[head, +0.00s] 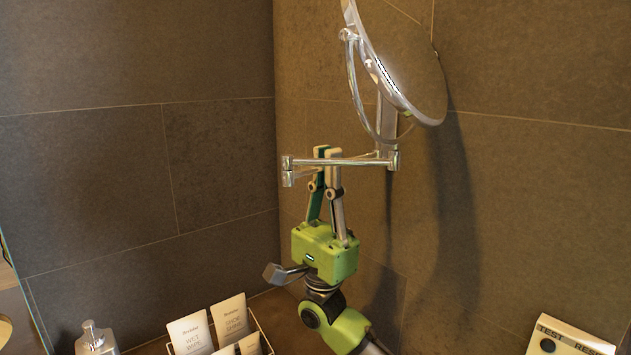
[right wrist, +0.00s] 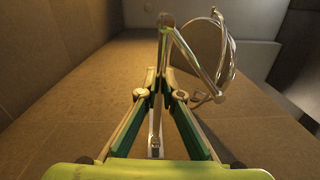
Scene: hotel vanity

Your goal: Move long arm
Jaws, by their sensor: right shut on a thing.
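A round mirror (head: 410,62) on a chrome folding bracket stands out from the wall at the top right. Its long arm (head: 358,162) is a thin chrome bar running nearly level to a joint (head: 288,170) at its left end. My right gripper (head: 326,154) comes up from below, its two fingers shut on the bar near that joint. In the right wrist view the fingers (right wrist: 160,76) close around a chrome bar (right wrist: 156,122), with the mirror (right wrist: 212,50) beyond at the upper right. The fingertips partly hide the bar. My left gripper is not in view.
A soap dispenser (head: 96,338) and a wire holder with packets (head: 230,318) stand at the lower left. A white-faced wall plate marked TEST (head: 572,336) is at the lower right. Tiled walls meet in a corner just left of the bracket joint.

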